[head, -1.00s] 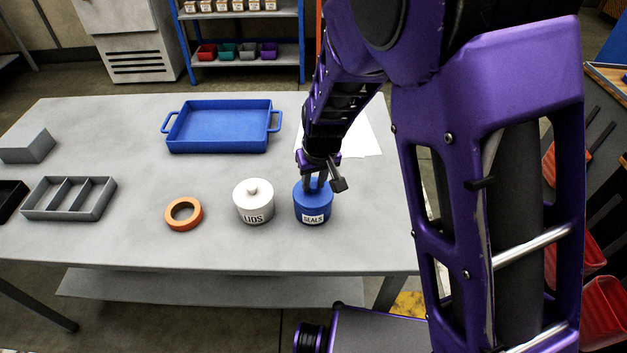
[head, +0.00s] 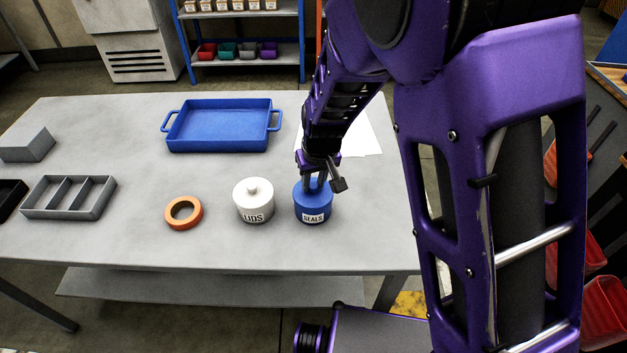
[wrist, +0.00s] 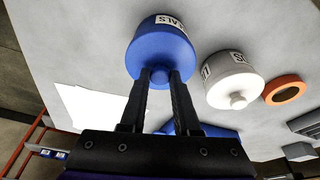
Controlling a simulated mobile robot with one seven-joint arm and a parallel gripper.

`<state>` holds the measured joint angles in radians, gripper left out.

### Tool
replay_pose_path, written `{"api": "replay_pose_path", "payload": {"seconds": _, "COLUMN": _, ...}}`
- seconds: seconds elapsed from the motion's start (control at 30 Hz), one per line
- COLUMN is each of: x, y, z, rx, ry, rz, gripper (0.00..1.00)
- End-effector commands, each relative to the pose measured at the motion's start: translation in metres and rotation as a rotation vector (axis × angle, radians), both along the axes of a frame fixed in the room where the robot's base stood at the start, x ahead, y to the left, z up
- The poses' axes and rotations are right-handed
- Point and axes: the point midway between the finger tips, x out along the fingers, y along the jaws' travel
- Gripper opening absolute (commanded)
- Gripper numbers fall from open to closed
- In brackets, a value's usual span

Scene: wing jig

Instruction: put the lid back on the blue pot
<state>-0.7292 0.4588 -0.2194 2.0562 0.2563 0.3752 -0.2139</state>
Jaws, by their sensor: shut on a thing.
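The blue pot (head: 299,211), with a white SEALS label, stands upright on the table in the head view. It also shows at the top of the wrist view (wrist: 143,34). Its blue lid (wrist: 187,60) is on top of the pot, with no clear gap between them. My gripper (head: 315,187) points down at the lid from above. In the wrist view my gripper (wrist: 160,76) has both fingers close together at the middle of the lid, shut on its knob, which the fingers mostly hide.
A white lidded pot (head: 253,205) labelled LIDS stands close to the left. An orange ring (head: 171,221), a grey divided tray (head: 68,212) and a grey block (head: 27,146) lie further left. A blue tray (head: 218,146) is behind. White paper (head: 358,138) lies behind my arm.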

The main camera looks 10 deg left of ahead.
Motion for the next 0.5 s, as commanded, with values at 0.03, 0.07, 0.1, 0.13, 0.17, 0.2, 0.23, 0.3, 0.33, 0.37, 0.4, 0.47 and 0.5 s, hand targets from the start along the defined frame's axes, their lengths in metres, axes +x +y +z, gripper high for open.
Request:
{"api": "replay_pose_path", "payload": {"seconds": 0.03, "x": 0.0007, "y": -0.0008, "z": -0.0003, "rx": 0.001, "ry": -0.001, "rz": -0.001, "gripper": 0.00}}
{"api": "replay_pose_path", "payload": {"seconds": 0.07, "x": 0.0007, "y": -0.0007, "z": -0.0001, "rx": 0.001, "ry": -0.001, "rz": -0.001, "gripper": 0.00}}
{"api": "replay_pose_path", "payload": {"seconds": 0.1, "x": 0.0006, "y": -0.0006, "z": 0.0000, "rx": 0.001, "ry": -0.001, "rz": -0.001, "gripper": 0.00}}
{"api": "replay_pose_path", "payload": {"seconds": 0.13, "x": 0.0005, "y": -0.0005, "z": 0.0001, "rx": 0.001, "ry": -0.001, "rz": 0.000, "gripper": 0.00}}
{"api": "replay_pose_path", "payload": {"seconds": 0.17, "x": 0.0005, "y": -0.0005, "z": 0.0001, "rx": 0.001, "ry": -0.001, "rz": 0.000, "gripper": 0.00}}
{"api": "replay_pose_path", "payload": {"seconds": 0.2, "x": 0.0005, "y": -0.0004, "z": 0.0001, "rx": 0.001, "ry": -0.001, "rz": 0.000, "gripper": 0.00}}
{"api": "replay_pose_path", "payload": {"seconds": 0.23, "x": 0.0005, "y": -0.0004, "z": 0.0001, "rx": 0.001, "ry": -0.001, "rz": 0.000, "gripper": 0.00}}
{"api": "replay_pose_path", "payload": {"seconds": 0.3, "x": 0.0004, "y": -0.0003, "z": 0.0001, "rx": 0.001, "ry": -0.001, "rz": 0.000, "gripper": 0.00}}
{"api": "replay_pose_path", "payload": {"seconds": 0.33, "x": 0.0004, "y": -0.0002, "z": 0.0001, "rx": 0.001, "ry": -0.001, "rz": 0.000, "gripper": 0.34}}
{"api": "replay_pose_path", "payload": {"seconds": 0.37, "x": 0.0004, "y": -0.0002, "z": 0.0001, "rx": 0.001, "ry": -0.001, "rz": 0.000, "gripper": 0.39}}
{"api": "replay_pose_path", "payload": {"seconds": 0.4, "x": 0.0004, "y": -0.0002, "z": 0.0001, "rx": 0.001, "ry": -0.001, "rz": 0.000, "gripper": 0.46}}
{"api": "replay_pose_path", "payload": {"seconds": 0.47, "x": 0.0004, "y": -0.0002, "z": 0.0000, "rx": 0.001, "ry": -0.001, "rz": 0.000, "gripper": 0.57}}
{"api": "replay_pose_path", "payload": {"seconds": 0.5, "x": 0.0004, "y": -0.0002, "z": 0.0000, "rx": 0.001, "ry": -0.001, "rz": 0.000, "gripper": 0.64}}
